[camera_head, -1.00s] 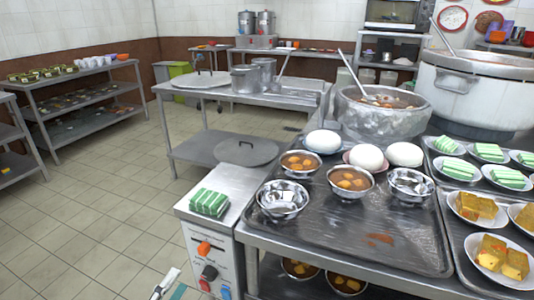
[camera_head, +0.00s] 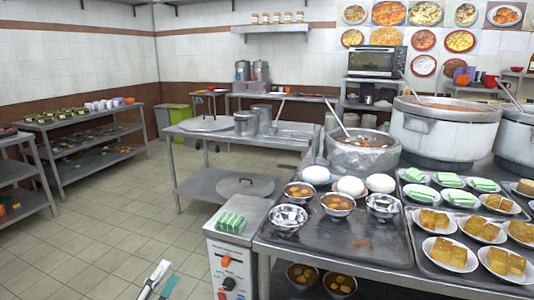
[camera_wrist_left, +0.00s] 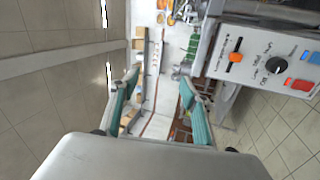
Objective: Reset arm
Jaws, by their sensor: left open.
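My left gripper (camera_head: 161,281) shows at the bottom of the head view, low in front of the floor and left of the grey appliance. In the left wrist view its two green-padded fingers (camera_wrist_left: 155,105) stand apart with nothing between them. The appliance's front panel with an orange switch and dark knob (camera_wrist_left: 276,64) is at the upper right of that view, apart from the fingers. My right gripper is in no view.
A grey appliance (camera_head: 229,262) with a green-striped bundle (camera_head: 230,222) on top stands beside the metal counter. A dark tray (camera_head: 338,249) holds bowls. A large stockpot (camera_head: 445,128) stands behind. The tiled floor (camera_head: 110,235) at left is clear.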

